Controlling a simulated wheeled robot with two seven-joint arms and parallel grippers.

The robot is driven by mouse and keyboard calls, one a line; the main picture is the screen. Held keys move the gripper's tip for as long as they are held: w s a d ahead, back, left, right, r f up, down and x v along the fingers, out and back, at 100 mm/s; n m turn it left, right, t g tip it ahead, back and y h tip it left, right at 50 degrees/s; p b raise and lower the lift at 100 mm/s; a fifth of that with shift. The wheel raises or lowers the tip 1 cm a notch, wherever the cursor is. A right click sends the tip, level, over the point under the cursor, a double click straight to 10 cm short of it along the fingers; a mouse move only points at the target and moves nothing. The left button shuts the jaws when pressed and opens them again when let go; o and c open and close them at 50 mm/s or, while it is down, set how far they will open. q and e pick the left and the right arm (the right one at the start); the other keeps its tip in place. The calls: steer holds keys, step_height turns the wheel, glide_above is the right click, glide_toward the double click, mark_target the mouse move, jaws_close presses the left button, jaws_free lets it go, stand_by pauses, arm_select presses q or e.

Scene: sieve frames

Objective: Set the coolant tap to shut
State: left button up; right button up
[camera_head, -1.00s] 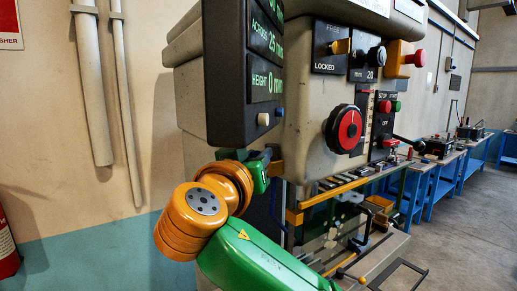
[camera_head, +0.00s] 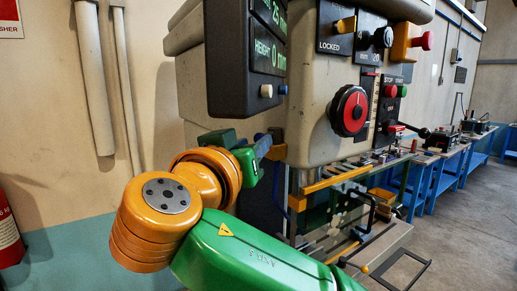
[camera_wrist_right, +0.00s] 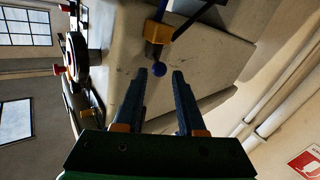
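An orange part beside the gripper in the head view (camera_head: 277,152) seems to be the same block. I cannot tell contact. In the head view my right gripper (camera_head: 262,142) is partly hidden against the machine. My left gripper is not in view.
The dark display box (camera_head: 245,60) hangs just above my right gripper. A red-faced dial (camera_head: 349,111) and several switches are on the machine's front. A fire extinguisher (camera_head: 8,232) stands at far left. Blue benches (camera_head: 440,180) run along the right.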

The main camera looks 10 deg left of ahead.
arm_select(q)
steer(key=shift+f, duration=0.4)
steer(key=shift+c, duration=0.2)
arm_select(e)
steer(key=s, duration=0.2)
steer(key=shift+s+a, duration=0.25)
steer(key=shift+s, duration=0.1)
